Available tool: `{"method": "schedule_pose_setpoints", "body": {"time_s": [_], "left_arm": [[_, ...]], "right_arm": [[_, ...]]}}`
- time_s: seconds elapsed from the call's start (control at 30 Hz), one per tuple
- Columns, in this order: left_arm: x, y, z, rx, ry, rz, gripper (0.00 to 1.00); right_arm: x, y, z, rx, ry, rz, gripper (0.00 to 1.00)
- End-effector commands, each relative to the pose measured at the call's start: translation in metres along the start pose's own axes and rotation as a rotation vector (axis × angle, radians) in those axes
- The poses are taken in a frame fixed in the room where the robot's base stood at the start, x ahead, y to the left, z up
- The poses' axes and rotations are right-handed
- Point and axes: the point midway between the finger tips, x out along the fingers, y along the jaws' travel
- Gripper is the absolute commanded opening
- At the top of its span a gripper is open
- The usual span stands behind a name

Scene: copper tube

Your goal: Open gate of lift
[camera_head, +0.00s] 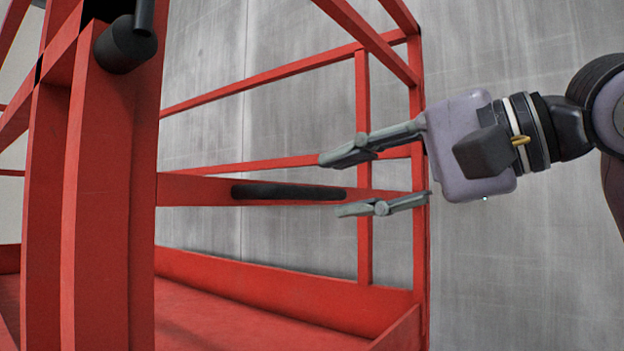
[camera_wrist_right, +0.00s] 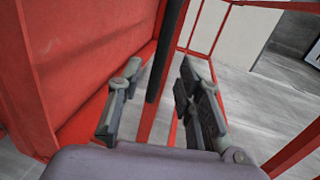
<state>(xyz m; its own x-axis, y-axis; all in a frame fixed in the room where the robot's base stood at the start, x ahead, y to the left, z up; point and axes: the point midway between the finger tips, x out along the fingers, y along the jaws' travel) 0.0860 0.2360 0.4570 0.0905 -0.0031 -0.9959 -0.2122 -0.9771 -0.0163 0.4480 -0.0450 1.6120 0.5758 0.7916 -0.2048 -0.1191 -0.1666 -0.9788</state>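The lift is a red metal frame, and its gate (camera_head: 215,189) shows as a horizontal red bar with a black handle grip (camera_head: 288,191) on it. My right gripper (camera_head: 346,184) comes in from the right, open, one finger above the line of the bar and one below. Its fingertips are near the right end of the grip. In the right wrist view, the black grip (camera_wrist_right: 168,45) and red bar run between the two spread fingers (camera_wrist_right: 158,98). Contact with the bar cannot be made out. My left gripper is not in view.
A thick red post (camera_head: 100,200) with a black rounded part (camera_head: 125,45) stands close at the left. Red rails and a red platform floor (camera_head: 220,315) lie behind the bar. A grey wall (camera_head: 530,270) fills the background. Grey floor (camera_wrist_right: 250,105) shows in the wrist view.

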Motion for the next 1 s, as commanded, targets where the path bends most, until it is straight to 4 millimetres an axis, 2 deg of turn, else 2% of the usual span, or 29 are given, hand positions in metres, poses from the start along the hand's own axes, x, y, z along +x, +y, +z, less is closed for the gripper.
{"method": "schedule_pose_setpoints", "body": {"time_s": [0.1, 0.33, 0.7, 1.0], "left_arm": [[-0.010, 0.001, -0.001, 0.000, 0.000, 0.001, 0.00], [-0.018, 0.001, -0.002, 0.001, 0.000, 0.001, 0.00], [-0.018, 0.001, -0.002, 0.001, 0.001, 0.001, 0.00], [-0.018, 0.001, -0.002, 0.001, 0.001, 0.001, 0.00]], "right_arm": [[0.024, -0.002, 0.001, 0.001, -0.004, 0.003, 0.33], [0.052, -0.001, 0.000, 0.001, -0.002, 0.002, 0.33], [0.058, 0.000, 0.000, 0.000, -0.001, 0.000, 0.33], [0.057, 0.000, 0.000, 0.000, -0.001, 0.000, 0.14]]}}
